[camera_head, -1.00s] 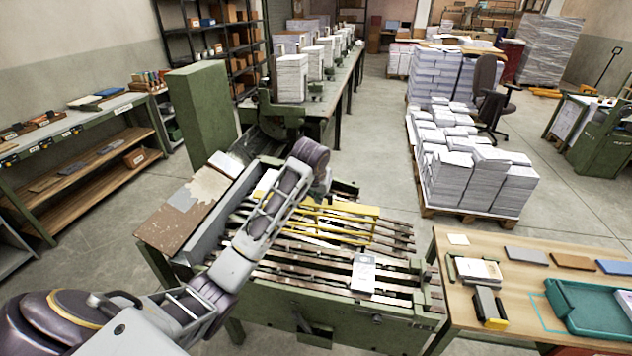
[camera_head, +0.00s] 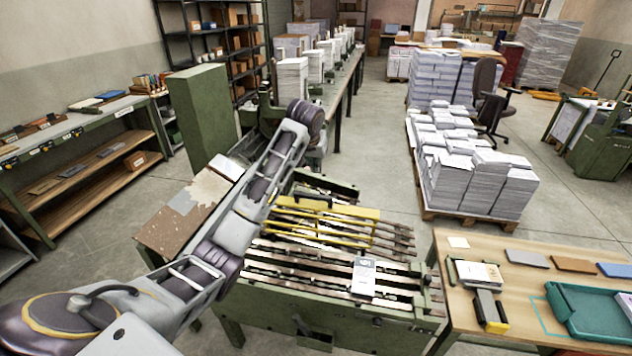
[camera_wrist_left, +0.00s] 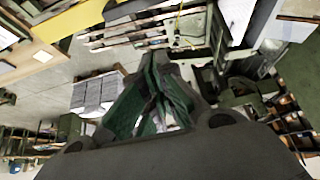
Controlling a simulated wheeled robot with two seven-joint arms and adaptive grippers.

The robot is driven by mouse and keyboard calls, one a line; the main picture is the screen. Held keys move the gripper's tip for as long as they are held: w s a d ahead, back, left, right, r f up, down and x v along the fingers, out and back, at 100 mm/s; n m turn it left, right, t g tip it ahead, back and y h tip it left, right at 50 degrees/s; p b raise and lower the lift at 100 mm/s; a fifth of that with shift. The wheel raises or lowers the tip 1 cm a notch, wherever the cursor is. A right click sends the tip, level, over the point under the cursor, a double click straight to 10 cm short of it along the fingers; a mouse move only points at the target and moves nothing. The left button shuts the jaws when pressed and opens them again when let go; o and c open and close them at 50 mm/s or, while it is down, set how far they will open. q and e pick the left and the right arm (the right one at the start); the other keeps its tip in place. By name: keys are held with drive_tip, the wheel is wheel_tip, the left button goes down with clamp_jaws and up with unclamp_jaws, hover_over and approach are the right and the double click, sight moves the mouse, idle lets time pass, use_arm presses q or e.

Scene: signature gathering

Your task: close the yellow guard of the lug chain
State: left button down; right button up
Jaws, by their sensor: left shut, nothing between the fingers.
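The yellow guard (camera_head: 352,211) is a frame of yellow bars with a dark handle on its far edge. It lies low over the rails of the lug chain (camera_head: 330,270), on the green machine in the middle of the head view. I cannot tell whether it is fully down. A yellow strip, likely the guard, shows at the top of the left wrist view (camera_wrist_left: 85,18). My left gripper (camera_wrist_left: 155,68) is shut and empty, apart from the guard. In the head view my left arm's wrist stands beyond the guard and my arm covers its left end. My right gripper is out of view.
A wooden table (camera_head: 450,290) with a teal tray (camera_head: 590,315) stands at the right. A pallet of paper stacks (camera_head: 470,175) is behind it. A green cabinet (camera_head: 203,115) stands at the left. A long bench with paper stacks runs beyond the machine.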

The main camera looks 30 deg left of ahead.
use_arm(q)
drive_tip(key=shift+f, duration=0.1)
drive_tip(key=shift+w+a+f+p, duration=0.15)
drive_tip(key=shift+f+p, duration=0.4)
drive_tip(key=shift+f, duration=0.95)
drive_tip(key=shift+w+f+p, duration=0.2)
drive_tip(key=shift+f+p, duration=0.35)
drive_tip(key=shift+f, duration=1)
drive_tip(key=shift+w+a+f+p, duration=0.15)
drive_tip(key=shift+f+p, duration=0.4)
drive_tip(key=shift+f, duration=0.95)
drive_tip(key=shift+d, duration=0.15)
drive_tip(key=shift+f, duration=0.15)
